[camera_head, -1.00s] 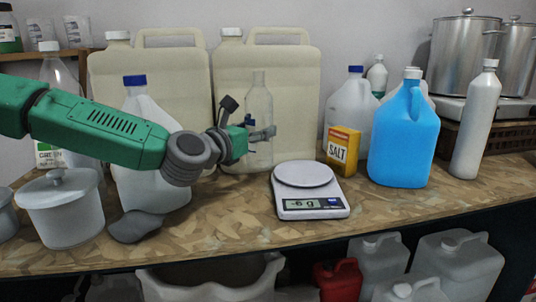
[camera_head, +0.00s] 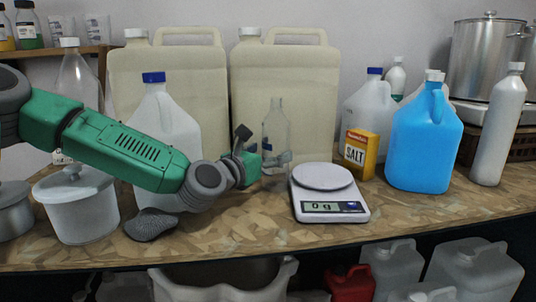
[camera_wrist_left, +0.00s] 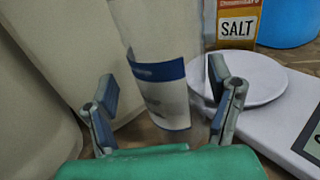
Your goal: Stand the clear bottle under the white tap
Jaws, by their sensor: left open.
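The clear bottle (camera_head: 277,130) with a blue and white label stands upright, apparently on the bench, left of the scale and in front of the right cream drum. My left gripper (camera_head: 266,161) is low beside it. In the left wrist view the bottle (camera_wrist_left: 160,40) is between the fingers of my open left gripper (camera_wrist_left: 163,88), with gaps visible at both sides. The bottle's base is partly hidden by the gripper. I cannot make out the white tap in either view. My right gripper is not in view.
The kitchen scale (camera_head: 329,205) reads 0 g, close right of the bottle. Two cream drums (camera_head: 285,75) stand behind. The salt box (camera_head: 359,153) and blue jug (camera_head: 423,145) are to the right. A white lidded pot (camera_head: 76,212) and blue-capped jug (camera_head: 158,115) are left.

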